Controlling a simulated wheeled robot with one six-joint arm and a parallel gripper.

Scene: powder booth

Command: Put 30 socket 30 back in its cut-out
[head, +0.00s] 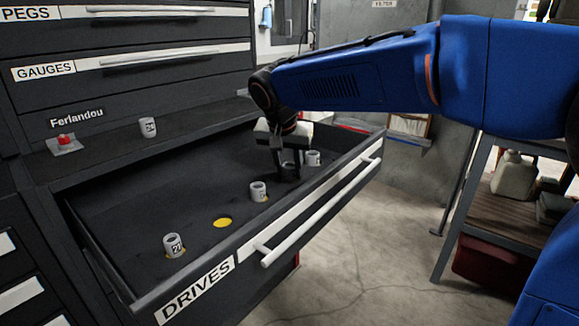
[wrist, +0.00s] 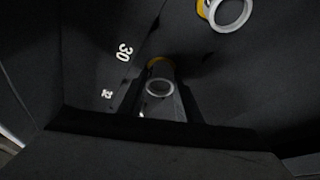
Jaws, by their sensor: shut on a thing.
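My gripper (head: 290,168) reaches down into the open drawer from above, shut on a grey socket. In the head view the fingers mostly hide that socket, and its number cannot be read. In the wrist view the held socket (wrist: 159,88) shows its round open top between the fingers. A yellow cut-out edge (wrist: 160,62) shows just beyond it. A printed "30" label (wrist: 124,52) lies on the drawer floor beside it. I cannot tell whether the socket is seated in the cut-out or just above it.
The drawer holds other sockets: one (head: 313,158) close right of my gripper, one (head: 258,191) to the left, and one marked 21 (head: 173,245) at the near left. An empty yellow cut-out (head: 222,223) lies between the latter two. Another socket (head: 148,127) stands on the ledge.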

